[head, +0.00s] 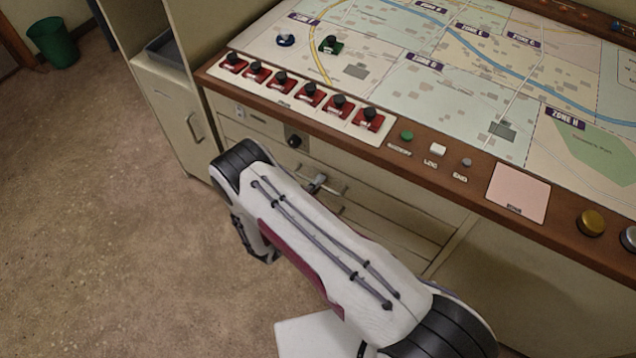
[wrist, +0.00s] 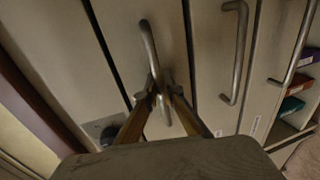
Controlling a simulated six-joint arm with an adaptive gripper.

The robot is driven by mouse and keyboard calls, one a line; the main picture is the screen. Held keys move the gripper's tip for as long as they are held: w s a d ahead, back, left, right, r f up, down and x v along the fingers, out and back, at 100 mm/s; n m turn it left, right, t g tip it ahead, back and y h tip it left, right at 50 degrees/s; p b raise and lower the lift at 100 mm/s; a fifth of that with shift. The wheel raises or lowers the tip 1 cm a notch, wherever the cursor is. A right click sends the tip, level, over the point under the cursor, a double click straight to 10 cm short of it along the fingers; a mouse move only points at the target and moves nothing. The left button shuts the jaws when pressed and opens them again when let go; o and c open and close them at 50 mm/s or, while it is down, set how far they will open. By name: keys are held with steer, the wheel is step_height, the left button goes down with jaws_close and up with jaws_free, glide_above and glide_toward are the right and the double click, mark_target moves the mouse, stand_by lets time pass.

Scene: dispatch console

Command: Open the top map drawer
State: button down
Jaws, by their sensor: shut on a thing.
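The top map drawer (wrist: 172,35) is a pale beige front with a curved grey metal bar handle (wrist: 147,42), seen turned sideways in the wrist view. It looks about flush with the fronts beside it. My gripper (wrist: 157,93) has its two fingers closed around the lower part of this handle.
Lower drawers show further handles (wrist: 237,50). A black knob (head: 294,141) sits on the panel above the drawers. The console's brown edge (head: 460,185) overhangs them, with red switches (head: 308,95) on top.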

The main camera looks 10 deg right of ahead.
steer(key=f+v, duration=0.3)
steer(key=v, duration=1.2)
steer(key=s+a+f+v, duration=0.1)
steer(key=f+v, duration=0.2)
steer(key=v, duration=1.2)
steer(key=shift+f, duration=0.15)
steer(key=c, duration=2.5)
jaws_free()
steer(key=shift+a, duration=0.1)
steer(key=shift+v, duration=5.95)
steer(key=shift+f, duration=0.1)
